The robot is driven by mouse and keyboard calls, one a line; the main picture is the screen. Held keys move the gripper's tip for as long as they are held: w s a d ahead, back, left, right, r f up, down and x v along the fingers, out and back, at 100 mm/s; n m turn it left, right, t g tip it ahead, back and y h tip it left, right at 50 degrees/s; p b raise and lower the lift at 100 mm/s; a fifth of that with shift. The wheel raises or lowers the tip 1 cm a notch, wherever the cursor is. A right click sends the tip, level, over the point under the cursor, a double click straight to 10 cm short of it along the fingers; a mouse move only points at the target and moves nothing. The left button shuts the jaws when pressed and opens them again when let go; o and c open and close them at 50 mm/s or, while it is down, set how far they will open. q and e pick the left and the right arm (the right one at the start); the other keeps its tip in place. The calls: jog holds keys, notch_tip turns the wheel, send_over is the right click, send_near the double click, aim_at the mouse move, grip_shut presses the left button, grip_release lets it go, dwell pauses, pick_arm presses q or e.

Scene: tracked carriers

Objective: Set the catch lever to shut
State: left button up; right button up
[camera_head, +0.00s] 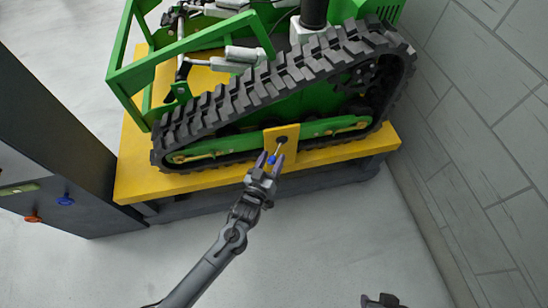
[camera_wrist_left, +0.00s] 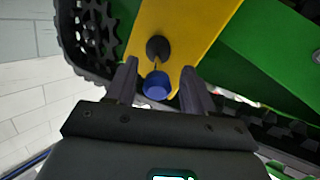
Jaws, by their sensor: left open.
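The catch lever is a thin metal rod with a blue knob (camera_wrist_left: 157,86), mounted at a dark round pivot (camera_wrist_left: 158,48) on a yellow plate (camera_head: 291,136) beside the track. In the head view the rod slants down and left from the pivot to the knob. My left gripper (camera_head: 270,161) is open, its fingers on either side of the knob. In the left wrist view the knob shows between the fingertips (camera_wrist_left: 160,88), with a gap on the right finger's side; contact on the left is unclear. What seems to be my right gripper (camera_head: 382,300) is cut off at the bottom edge.
The green carrier with black tracks (camera_head: 270,85) stands on a yellow-topped platform (camera_head: 140,178). A dark cabinet (camera_head: 70,165) with blue and orange knobs is at left. A grey block wall (camera_head: 480,150) rises at right. The floor (camera_head: 330,235) in front is clear.

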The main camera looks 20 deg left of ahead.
pick_arm(q)
jog(key=shift+w+d, duration=0.15)
jog(key=shift+w, duration=0.85)
jog(key=shift+c, duration=0.3)
grip_shut()
